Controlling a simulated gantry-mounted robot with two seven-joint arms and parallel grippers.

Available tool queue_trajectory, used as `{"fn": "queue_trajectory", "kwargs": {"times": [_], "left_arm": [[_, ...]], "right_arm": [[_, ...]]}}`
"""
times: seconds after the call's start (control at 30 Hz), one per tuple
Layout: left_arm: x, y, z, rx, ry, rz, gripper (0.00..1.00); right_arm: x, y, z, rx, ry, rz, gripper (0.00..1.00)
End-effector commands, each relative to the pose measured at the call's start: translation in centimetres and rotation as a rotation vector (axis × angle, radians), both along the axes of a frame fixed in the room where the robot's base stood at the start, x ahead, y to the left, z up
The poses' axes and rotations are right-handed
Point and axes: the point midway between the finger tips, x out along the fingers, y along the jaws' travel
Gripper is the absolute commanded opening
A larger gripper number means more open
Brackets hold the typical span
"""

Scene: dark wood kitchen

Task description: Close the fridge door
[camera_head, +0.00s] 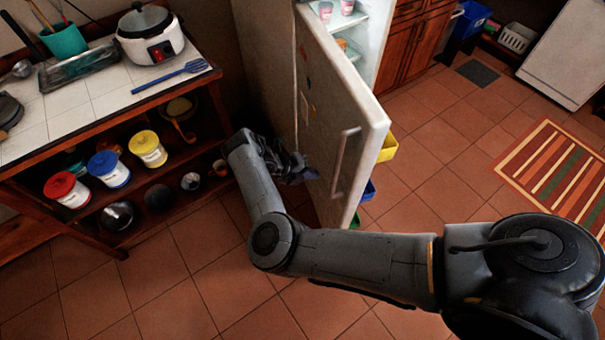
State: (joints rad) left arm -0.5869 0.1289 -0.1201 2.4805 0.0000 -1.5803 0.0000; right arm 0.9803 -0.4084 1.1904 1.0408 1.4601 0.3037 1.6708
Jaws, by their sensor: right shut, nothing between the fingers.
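The white fridge door (335,112) stands open, swung out toward me. Its outer face, with a vertical handle (344,162), faces left. Inside the fridge (372,30) I see lit shelves with a few small cups. My right arm reaches in from the right, passing in front of the door's lower part. My right gripper (308,173) is shut and empty, beside the outer face of the door, left of the handle. I cannot tell whether it touches the door. My left gripper is not in view.
A tiled counter (75,97) stands at left with a rice cooker (150,35) and blue spatula (172,77). Its lower shelf holds several lidded jars (108,168). Yellow (388,148) and blue (368,190) bins show beyond the door edge. Floor at right is open, with a striped rug (555,170).

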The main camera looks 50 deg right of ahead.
Motion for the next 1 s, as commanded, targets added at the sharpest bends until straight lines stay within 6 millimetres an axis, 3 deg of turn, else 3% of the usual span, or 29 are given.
{"fn": "queue_trajectory", "kwargs": {"times": [0.03,0.27,0.3,0.53,1.0], "left_arm": [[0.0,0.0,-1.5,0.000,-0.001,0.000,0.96],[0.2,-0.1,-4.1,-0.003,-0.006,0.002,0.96],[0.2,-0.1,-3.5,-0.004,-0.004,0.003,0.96],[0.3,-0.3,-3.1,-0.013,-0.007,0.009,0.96],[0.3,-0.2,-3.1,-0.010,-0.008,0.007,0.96]], "right_arm": [[-0.4,-0.6,-1.3,-0.004,0.000,-0.002,0.00],[-1.8,-2.8,-3.6,-0.003,-0.001,-0.001,0.00],[-2.2,-3.3,-2.9,-0.004,-0.002,-0.002,0.00],[-3.5,-5.4,-2.9,-0.001,0.000,-0.001,0.00],[-3.9,-5.9,-2.9,0.000,-0.001,0.001,0.00]]}}
